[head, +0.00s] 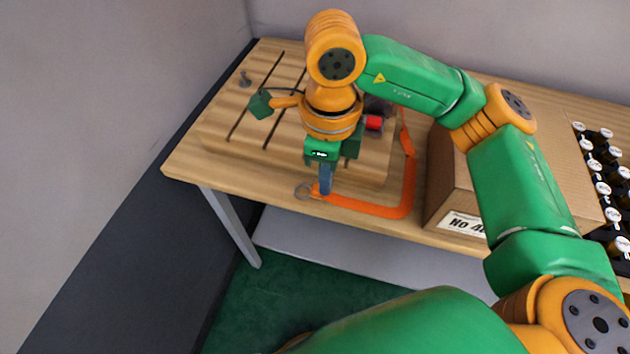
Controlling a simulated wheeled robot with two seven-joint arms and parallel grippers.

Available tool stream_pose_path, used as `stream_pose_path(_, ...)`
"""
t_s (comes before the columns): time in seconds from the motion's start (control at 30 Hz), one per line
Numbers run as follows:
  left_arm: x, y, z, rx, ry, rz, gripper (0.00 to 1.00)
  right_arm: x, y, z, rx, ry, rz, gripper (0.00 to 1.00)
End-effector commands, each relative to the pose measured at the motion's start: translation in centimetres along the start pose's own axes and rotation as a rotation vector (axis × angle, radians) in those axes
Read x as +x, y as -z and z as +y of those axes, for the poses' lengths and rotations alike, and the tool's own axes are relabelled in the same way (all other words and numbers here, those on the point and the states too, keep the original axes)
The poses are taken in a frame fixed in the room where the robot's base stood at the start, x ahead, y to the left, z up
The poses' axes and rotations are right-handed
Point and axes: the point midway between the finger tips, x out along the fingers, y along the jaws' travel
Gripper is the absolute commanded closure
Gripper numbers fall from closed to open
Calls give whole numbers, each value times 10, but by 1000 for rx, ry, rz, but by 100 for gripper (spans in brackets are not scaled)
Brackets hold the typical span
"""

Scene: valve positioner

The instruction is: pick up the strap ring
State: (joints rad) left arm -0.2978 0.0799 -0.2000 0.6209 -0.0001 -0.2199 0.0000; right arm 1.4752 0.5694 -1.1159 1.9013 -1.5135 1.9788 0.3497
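The strap ring (303,191) is a thin metal ring at the front edge of the wooden table. It sits at the left end of an orange strap (378,210), which runs right and then bends back along the board. My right gripper (325,188) points down at the strap's end, just right of the ring. Its fingertips overlap the strap's end in the picture; I cannot tell whether they touch or grip it. The gap between the fingers is not clear. My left gripper is out of view.
A cardboard box (445,170) stands right of the strap. Several dark bottles with white caps (601,188) stand farther right. A slotted wooden board (225,130) lies on the table (190,165). A red cylindrical part (373,122) shows behind my gripper.

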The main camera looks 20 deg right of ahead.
Motion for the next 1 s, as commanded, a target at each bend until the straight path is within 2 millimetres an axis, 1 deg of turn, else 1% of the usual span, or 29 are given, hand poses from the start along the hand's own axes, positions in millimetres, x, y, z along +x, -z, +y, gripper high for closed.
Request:
stream_pose_path(0.03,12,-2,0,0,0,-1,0,0,9,12,-9,9,-2,100)
stream_pose_path(0.1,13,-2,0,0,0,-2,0,-12,21,28,-6,10,-3,100)
stream_pose_path(0.2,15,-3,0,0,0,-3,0,-24,34,47,-5,9,-3,100)
stream_pose_path(0.3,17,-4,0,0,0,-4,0,-32,42,58,-2,5,-3,100)
stream_pose_path(0.4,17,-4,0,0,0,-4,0,-35,46,64,-1,3,-1,100)
stream_pose_path(0.63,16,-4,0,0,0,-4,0,-37,47,65,1,2,-1,100)
stream_pose_path(0.67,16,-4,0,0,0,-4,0,-37,47,65,1,2,-1,97)
stream_pose_path(0.7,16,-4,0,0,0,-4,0,-37,47,65,1,2,-1,86)
stream_pose_path(0.77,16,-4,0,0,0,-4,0,-37,47,65,1,2,-1,70)
stream_pose_path(0.8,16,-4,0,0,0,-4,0,-37,47,65,1,1,-1,60)
stream_pose_path(0.87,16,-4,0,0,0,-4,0,-37,47,65,1,1,-1,43)
stream_pose_path(0.9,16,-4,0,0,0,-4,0,-37,46,65,1,1,-1,32)
stream_pose_path(0.93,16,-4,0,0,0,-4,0,-37,46,65,1,1,-1,24)
stream_pose_path(0.97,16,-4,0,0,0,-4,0,-37,46,65,1,1,-1,20)
stream_pose_path(1.0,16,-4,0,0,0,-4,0,-37,46,65,1,1,-1,20)
